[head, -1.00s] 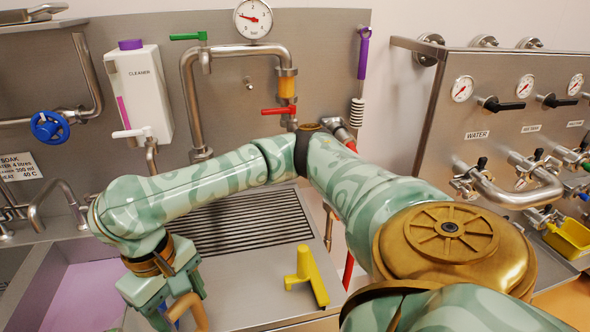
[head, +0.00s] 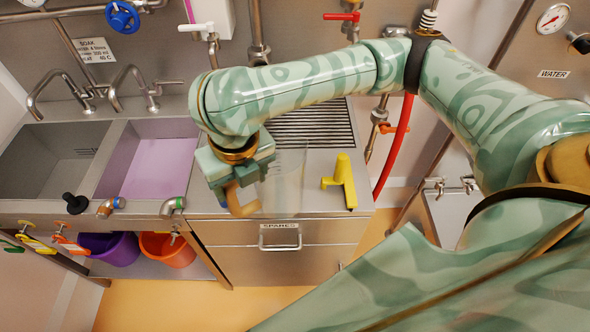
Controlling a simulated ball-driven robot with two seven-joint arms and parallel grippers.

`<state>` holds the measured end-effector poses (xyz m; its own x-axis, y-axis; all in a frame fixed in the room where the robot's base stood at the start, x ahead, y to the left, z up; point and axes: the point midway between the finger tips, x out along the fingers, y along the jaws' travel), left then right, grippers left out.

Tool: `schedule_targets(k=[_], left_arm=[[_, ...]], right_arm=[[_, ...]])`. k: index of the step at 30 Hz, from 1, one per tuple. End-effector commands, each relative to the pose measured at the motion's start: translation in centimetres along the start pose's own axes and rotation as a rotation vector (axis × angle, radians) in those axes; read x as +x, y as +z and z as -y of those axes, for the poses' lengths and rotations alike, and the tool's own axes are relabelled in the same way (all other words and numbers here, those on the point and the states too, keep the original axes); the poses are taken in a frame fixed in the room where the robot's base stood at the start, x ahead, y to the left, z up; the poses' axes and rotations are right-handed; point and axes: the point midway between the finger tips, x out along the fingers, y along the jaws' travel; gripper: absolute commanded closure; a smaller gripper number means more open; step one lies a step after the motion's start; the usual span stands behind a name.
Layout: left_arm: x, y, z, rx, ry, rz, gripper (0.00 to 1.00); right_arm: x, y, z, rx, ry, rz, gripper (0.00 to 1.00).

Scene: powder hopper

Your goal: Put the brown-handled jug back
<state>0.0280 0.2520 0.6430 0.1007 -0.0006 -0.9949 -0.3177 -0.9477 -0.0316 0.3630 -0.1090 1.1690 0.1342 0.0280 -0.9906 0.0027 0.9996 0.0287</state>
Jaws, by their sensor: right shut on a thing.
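My right gripper (head: 240,186) is shut on the brown handle (head: 241,203) of a clear jug (head: 284,182). The jug is see-through and faint, and looks roughly upright. It shows over the steel counter (head: 325,203) near its front edge, right of the lilac-filled sink and left of a yellow tool. I cannot tell whether its base touches the counter. My gripper hides part of the handle and the jug's left side. My left gripper is not in view.
A yellow T-shaped tool (head: 345,182) lies right of the jug. A slatted drain grate (head: 312,124) is behind. The lilac-filled sink (head: 160,166) and an empty sink (head: 45,160) are left. A red hose (head: 397,145) hangs right. A drawer labelled SPARES (head: 280,238) is below.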

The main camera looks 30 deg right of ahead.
Motion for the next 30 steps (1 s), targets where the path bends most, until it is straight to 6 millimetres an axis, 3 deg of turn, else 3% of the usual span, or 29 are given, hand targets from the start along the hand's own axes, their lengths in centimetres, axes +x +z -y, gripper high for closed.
schedule_targets(k=[3, 7, 17, 18, 22, 30], left_arm=[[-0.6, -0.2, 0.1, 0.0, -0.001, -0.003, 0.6], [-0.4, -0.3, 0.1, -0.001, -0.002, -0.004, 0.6], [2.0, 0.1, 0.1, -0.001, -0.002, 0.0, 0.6], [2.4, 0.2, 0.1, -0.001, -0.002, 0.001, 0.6], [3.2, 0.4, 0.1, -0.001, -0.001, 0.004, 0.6], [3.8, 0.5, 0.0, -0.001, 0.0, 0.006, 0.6]], right_arm=[[-0.5, 0.0, -0.6, -0.169, 0.025, -0.005, 0.83], [-0.1, 0.5, -0.2, -0.247, 0.033, -0.009, 0.83], [4.8, 5.0, 7.1, -0.249, 0.032, -0.013, 0.83], [5.9, 5.3, 7.6, -0.251, 0.033, -0.014, 0.83], [8.2, 6.1, 9.2, -0.254, 0.033, -0.012, 0.83], [10.0, 6.9, 10.5, -0.256, 0.034, -0.01, 0.83]])
